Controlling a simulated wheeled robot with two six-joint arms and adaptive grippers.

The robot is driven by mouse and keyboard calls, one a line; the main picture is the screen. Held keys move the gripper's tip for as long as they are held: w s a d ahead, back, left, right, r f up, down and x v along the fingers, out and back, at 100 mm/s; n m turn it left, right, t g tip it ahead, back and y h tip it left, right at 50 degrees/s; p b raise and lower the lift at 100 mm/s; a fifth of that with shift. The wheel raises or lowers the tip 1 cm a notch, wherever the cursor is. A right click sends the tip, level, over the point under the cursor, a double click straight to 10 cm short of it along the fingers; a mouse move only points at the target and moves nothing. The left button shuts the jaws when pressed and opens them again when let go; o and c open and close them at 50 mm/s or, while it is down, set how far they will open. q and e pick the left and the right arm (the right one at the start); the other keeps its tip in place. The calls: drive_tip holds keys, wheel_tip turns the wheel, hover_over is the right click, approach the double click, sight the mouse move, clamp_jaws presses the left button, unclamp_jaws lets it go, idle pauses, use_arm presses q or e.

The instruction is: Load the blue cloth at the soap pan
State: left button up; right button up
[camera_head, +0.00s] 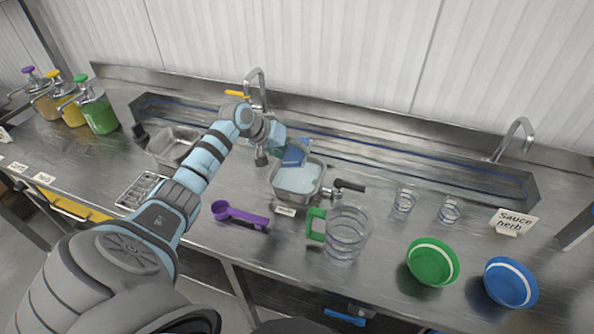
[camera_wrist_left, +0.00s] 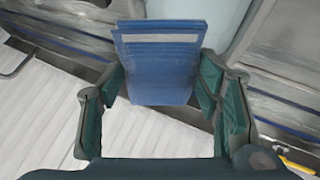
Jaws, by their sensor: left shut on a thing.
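The blue cloth (camera_head: 294,153) is held in my left gripper (camera_head: 281,146), above the back edge of the soap pan. In the left wrist view the blue cloth (camera_wrist_left: 160,62) is a folded stack with a pale stripe, between the two fingers of the left gripper (camera_wrist_left: 160,95). The soap pan (camera_head: 296,196) is a metal pan with pale blue liquid, in the middle of the counter. Whether the cloth touches the liquid, I cannot tell. My right gripper is not in view.
A purple scoop (camera_head: 240,215) and a clear jug with a green handle (camera_head: 346,233) lie near the pan. Two clear cups (camera_head: 404,200) and green (camera_head: 432,262) and blue bowls (camera_head: 510,283) are at the right. A tap (camera_head: 257,85) rises behind the pan.

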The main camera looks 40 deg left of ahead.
sight(291, 153)
use_arm(q)
drive_tip(key=shift+r, duration=2.05)
